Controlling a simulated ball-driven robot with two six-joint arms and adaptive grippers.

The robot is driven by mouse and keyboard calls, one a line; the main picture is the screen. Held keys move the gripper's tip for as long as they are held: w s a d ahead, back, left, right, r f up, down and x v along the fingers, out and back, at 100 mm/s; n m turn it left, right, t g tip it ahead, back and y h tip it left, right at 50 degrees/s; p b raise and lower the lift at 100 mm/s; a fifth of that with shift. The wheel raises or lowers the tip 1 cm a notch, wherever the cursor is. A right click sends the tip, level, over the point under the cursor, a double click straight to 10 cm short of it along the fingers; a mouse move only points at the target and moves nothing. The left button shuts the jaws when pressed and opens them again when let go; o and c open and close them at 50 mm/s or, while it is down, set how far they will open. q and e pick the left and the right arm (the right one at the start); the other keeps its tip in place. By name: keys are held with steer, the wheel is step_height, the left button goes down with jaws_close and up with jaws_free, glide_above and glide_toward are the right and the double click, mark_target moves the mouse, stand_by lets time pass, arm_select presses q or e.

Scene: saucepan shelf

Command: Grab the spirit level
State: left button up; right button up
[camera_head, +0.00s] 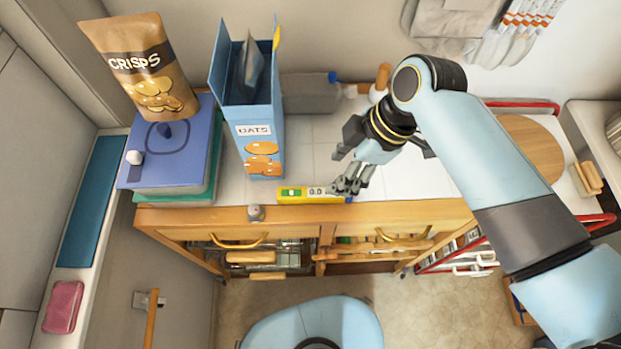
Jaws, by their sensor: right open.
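A yellow spirit level (293,195) with a green window and a small display lies along the front edge of the white worktop, in the middle of the head view. My right gripper (345,190) is open at the right end of the level, with its fingers pointing down. The fingers cover part of that end. I cannot tell whether they touch it. My left gripper is not in view.
A blue oats box (257,130) stands open behind the level. A grey bottle (310,92) lies behind. A small grey object (256,212) sits at the front edge.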

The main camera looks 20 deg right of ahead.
mark_target(316, 193)
steer(key=x, duration=0.3)
steer(key=shift+s+a+f, duration=0.15)
steer(key=shift+a+f, duration=0.05)
steer(key=shift+a, duration=0.05)
steer(key=shift+a+f, duration=0.15)
steer(key=shift+f, duration=0.1)
steer(key=x, duration=0.4)
steer(key=shift+a, duration=0.45)
steer(key=shift+w+f, duration=0.25)
steer(key=c, duration=0.4)
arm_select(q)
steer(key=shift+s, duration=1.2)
arm_select(e)
jaws_close()
